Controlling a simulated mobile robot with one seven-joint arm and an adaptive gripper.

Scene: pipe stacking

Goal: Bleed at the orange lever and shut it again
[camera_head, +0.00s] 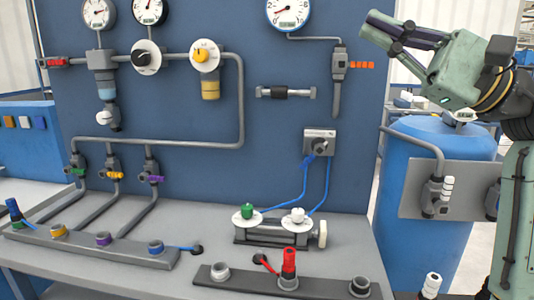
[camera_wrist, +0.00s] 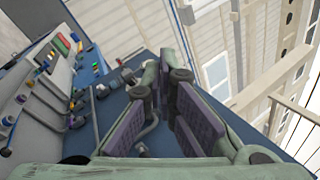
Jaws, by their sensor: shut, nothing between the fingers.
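The orange lever (camera_head: 362,65) is a short ribbed handle on a grey valve (camera_head: 340,66), on the blue panel below the right gauge (camera_head: 288,12). It points level to the right, across the vertical pipe stub. My gripper (camera_head: 370,27) is at the upper right, pointing left, with its tips a little above and right of the lever in the picture. It looks apart from the lever, though depth is hard to judge. The fingers are shut with nothing held; their dark pads show in the wrist view (camera_wrist: 165,85). I cannot make out the orange lever there.
Red (camera_head: 55,63), green (camera_head: 75,171), yellow (camera_head: 117,175) and purple (camera_head: 156,179) levers sit on the left pipes. A short loose-looking pipe piece (camera_head: 286,92) is on the panel below the gauge. A blue barrel (camera_head: 425,240) stands right of the bench (camera_head: 340,250).

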